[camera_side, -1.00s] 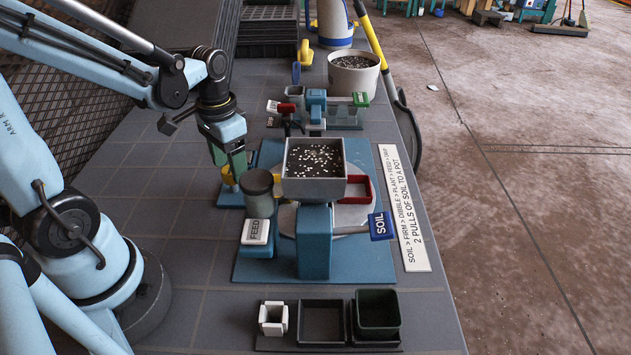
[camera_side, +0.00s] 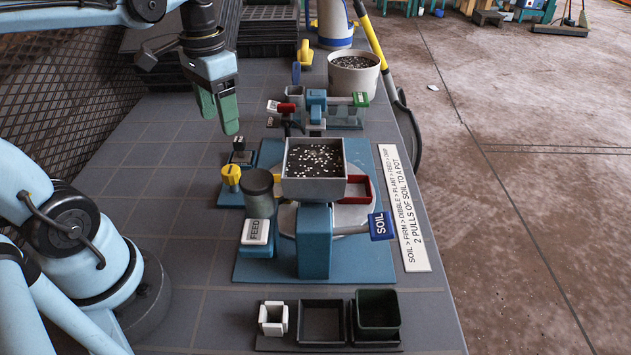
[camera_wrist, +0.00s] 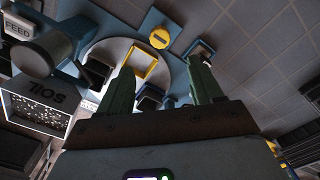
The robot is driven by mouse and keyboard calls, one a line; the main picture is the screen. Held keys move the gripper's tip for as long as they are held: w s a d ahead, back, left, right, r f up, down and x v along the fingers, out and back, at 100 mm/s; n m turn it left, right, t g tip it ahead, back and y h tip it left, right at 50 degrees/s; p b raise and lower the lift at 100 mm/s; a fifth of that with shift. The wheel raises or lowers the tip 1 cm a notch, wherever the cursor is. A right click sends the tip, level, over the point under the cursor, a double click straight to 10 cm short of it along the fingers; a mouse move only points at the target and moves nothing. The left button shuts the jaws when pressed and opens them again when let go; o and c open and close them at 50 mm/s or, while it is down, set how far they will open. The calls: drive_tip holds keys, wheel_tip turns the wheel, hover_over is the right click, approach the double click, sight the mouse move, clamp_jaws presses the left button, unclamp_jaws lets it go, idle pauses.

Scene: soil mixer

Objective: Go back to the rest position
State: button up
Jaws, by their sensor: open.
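My gripper (camera_side: 218,112) hangs in the air at the upper left of the side view, above the back left of the bench. Its green fingers point down and it holds nothing. In the wrist view the two green fingers (camera_wrist: 163,92) stand apart with clear space between them. The blue soil mixer machine (camera_side: 310,240) stands below and to the right, topped by a grey hopper (camera_side: 314,187) of dark speckled soil. A yellow knob (camera_side: 231,176) on a small blue base sits beneath the gripper, apart from it; it also shows in the wrist view (camera_wrist: 159,38).
A FEED button (camera_side: 256,231), a SOIL lever (camera_side: 380,226) and a dark cylinder (camera_side: 258,187) surround the machine. Pots stand in a tray (camera_side: 272,343) at the front. A white bucket (camera_side: 371,82) and stacked black trays (camera_side: 265,35) are behind. The bench's left side is clear.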

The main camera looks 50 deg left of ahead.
sight(230, 170)
wheel_tip(230, 170, down, 12)
drive_tip(key=shift+f, duration=0.2)
drive_tip(key=n, duration=0.2)
drive_tip(key=shift+r+n, duration=0.1)
drive_tip(key=shift+n, duration=0.3)
drive_tip(key=n, duration=0.8)
drive_tip(key=shift+n, duration=1.9)
